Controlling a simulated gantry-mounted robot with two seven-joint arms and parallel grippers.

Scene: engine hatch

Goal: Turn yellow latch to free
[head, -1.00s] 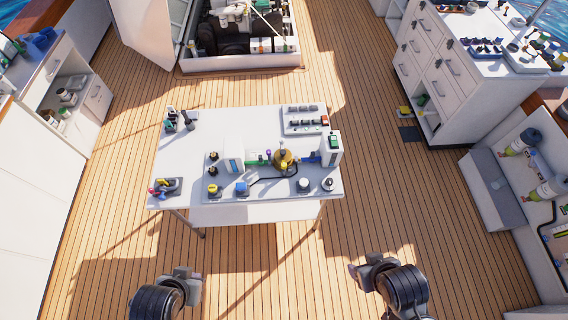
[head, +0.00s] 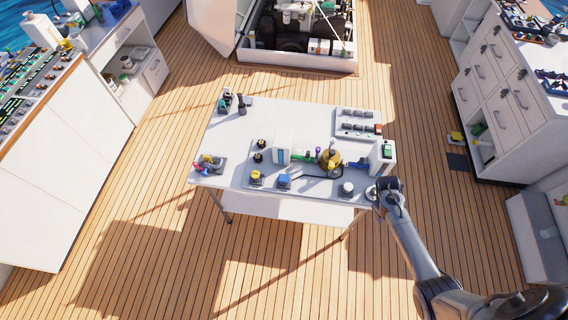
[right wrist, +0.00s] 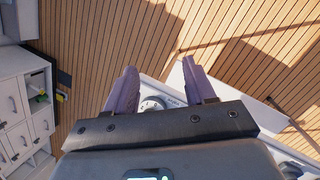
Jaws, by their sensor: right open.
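The white table (head: 232,128) carries a grey panel with several knobs and fittings. A yellow knob (head: 256,175) stands at the panel's front left, and a device with yellow and red parts (head: 210,161) lies at the table's left end. I cannot tell which yellow part is the latch. My right gripper (head: 380,190) is at the table's front right corner. In the right wrist view its purple fingers (right wrist: 160,90) are apart and empty, with a round white dial (right wrist: 153,103) showing between them. I cannot tell whether they touch it. My left gripper is out of view.
A blue knob (head: 284,181) and a white knob (head: 346,188) sit along the panel's front edge. A brass-coloured valve with pipes (head: 330,158) stands behind them. White drawer cabinets (head: 500,90) are at the right. The wooden deck before the table is clear.

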